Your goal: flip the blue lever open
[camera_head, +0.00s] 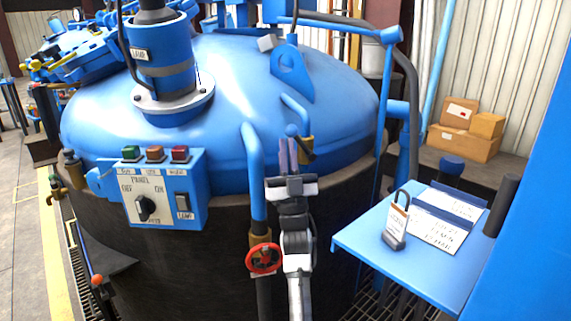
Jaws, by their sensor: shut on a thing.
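My gripper (288,143) reaches up from below. Its two fingers are close around the lever, just under the knob. The fingers hide most of the lever's shaft, so its exact angle is hard to tell.
A blue vertical pipe (253,165) with a red handwheel (264,259) stands just left of my arm. A control panel (155,189) is further left. A blue shelf (367,249) with a padlock (396,224) and papers is at right. Boxes (463,145) stand behind.

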